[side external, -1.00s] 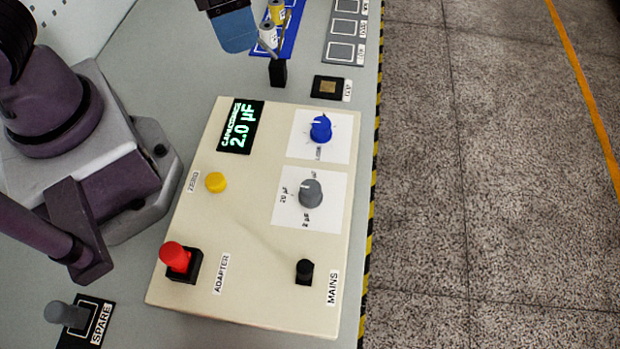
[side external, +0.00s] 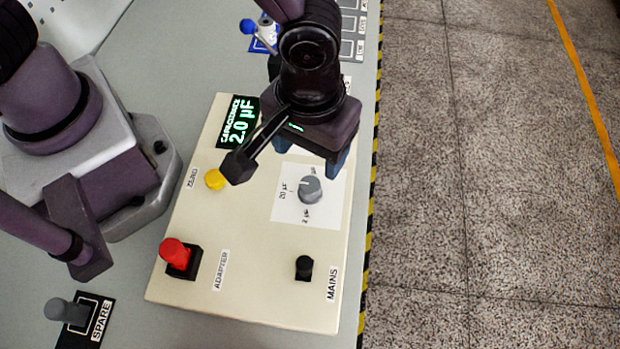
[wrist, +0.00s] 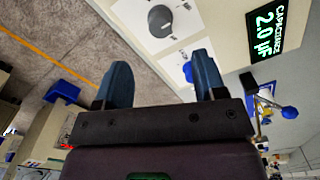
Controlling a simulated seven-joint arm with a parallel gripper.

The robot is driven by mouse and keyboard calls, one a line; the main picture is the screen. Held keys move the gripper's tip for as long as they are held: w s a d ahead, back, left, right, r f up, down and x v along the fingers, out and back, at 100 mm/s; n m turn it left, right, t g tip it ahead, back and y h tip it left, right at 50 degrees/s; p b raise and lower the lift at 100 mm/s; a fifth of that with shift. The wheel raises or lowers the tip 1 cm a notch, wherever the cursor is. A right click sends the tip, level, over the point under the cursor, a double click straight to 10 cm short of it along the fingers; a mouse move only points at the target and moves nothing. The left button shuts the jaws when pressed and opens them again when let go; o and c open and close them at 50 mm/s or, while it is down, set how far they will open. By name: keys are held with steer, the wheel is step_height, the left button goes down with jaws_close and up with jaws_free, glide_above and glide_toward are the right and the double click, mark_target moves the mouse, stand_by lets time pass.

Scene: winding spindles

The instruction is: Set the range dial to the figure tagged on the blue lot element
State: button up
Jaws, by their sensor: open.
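The grey range dial (side external: 311,189) sits on a white plate marked 20 µF and 2 µF; its white pointer line faces up-left. It also shows in the wrist view (wrist: 161,20). The display (side external: 240,122) reads 2.0 µF. My gripper (side external: 337,165) is open over the instrument, just above the range dial in the picture. In the wrist view its blue fingers (wrist: 162,82) are apart, with nothing held. A blue dial (wrist: 188,72) shows beside one finger; my gripper hides it in the side view. A blue-ended element (side external: 248,26) is at the top; I cannot read any tag.
The cream instrument (side external: 240,275) also carries a yellow ZERO button (side external: 215,179), a red ADAPTER plug (side external: 174,251) and a black MAINS switch (side external: 304,266). A grey SPARE piece (side external: 66,311) stands at lower left. Striped tape (side external: 369,235) marks the table edge.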

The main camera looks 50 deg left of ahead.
mark_target(310, 183)
step_height(310, 183, down, 9)
steer(key=shift+f, duration=0.2)
steer(key=c, duration=0.9)
